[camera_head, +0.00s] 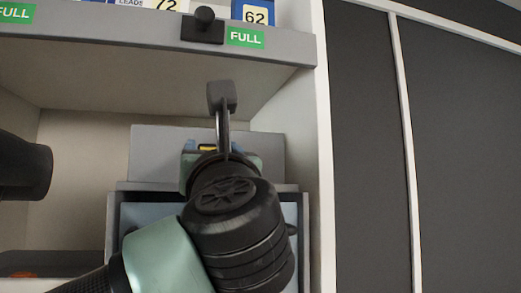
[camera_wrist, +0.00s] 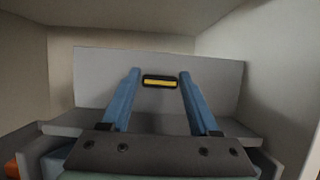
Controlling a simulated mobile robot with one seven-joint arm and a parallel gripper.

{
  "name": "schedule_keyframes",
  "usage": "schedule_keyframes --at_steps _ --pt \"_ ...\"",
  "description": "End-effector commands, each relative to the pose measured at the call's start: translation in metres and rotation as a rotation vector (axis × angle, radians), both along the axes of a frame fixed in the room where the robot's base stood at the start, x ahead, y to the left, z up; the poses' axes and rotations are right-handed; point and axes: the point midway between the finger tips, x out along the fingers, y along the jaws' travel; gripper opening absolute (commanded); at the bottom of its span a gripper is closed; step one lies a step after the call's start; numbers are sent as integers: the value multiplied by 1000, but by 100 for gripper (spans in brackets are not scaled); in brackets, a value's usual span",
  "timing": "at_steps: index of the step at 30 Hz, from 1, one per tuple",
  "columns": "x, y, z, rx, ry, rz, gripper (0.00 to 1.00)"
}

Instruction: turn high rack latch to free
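A small black bar with a yellow stripe (camera_wrist: 160,82) lies level on the face of a grey panel (camera_wrist: 222,80) inside the rack. It also shows in the head view (camera_head: 207,148), partly hidden by my wrist. My gripper (camera_wrist: 160,75) is open, with one blue finger on each side of the bar and a small gap at each end. I cannot tell how far the fingertips are from the panel. A black knob on a square plate (camera_head: 203,24) sits on the front edge of the upper shelf, above my gripper. I cannot tell which of the two is the rack latch.
The upper shelf (camera_head: 110,35) carries green FULL labels (camera_head: 246,37) and numbered boxes (camera_head: 254,11). A pale side wall (camera_head: 322,150) stands close on the right, with dark panels (camera_head: 370,150) beyond. A grey bin rim (camera_head: 112,215) lies below. Something orange (camera_wrist: 11,169) shows at lower left.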

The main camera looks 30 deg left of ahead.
Motion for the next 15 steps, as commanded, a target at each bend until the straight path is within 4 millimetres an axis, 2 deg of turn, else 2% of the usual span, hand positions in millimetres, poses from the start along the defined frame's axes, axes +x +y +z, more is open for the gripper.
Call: schedule_keyframes --at_steps 1,9,15 --pt "0 0 0 0 0 0 51" --pt "0 0 0 0 0 0 2" --pt "0 0 -1 -8 -8 0 0"
